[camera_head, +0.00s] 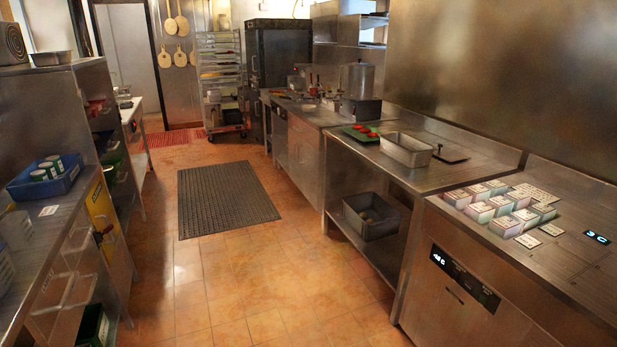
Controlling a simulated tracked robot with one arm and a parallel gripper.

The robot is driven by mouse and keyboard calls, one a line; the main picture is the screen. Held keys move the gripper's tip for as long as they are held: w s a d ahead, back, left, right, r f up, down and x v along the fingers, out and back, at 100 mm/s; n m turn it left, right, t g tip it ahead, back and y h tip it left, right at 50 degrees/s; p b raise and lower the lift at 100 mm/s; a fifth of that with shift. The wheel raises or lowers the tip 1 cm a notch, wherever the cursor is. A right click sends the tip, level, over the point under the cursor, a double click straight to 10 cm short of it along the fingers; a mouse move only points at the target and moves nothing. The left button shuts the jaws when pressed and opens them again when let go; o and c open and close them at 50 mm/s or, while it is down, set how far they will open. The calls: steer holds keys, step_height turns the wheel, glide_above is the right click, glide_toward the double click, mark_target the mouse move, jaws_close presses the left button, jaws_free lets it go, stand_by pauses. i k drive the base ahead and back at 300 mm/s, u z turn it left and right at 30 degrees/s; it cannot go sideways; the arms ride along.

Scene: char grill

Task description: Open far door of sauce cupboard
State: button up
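No part of my gripper shows in this view. Nothing in view is clearly marked as the sauce cupboard. A steel cupboard front (305,160) stands under the counter on the right side of the aisle, in the middle distance. Its front looks shut, and it is too far and too oblique to make out separate doors or handles. A steel unit with a display panel (465,278) stands at the near right; its front looks shut.
A tiled aisle with a dark floor mat (225,198) runs between the counters and is clear. Open shelving (90,215) lines the left. A steel pan (406,150) sits on the right counter; white boxes (505,225) stand nearer. A tray rack (221,85) stands at the back.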

mark_target(311, 163)
steer(key=z, duration=0.15)
steer(key=i, duration=5.05)
steer(key=u, duration=0.4)
steer(key=i, duration=1.3)
steer(key=u, duration=0.45)
steer(key=i, duration=0.9)
steer(key=u, duration=0.15)
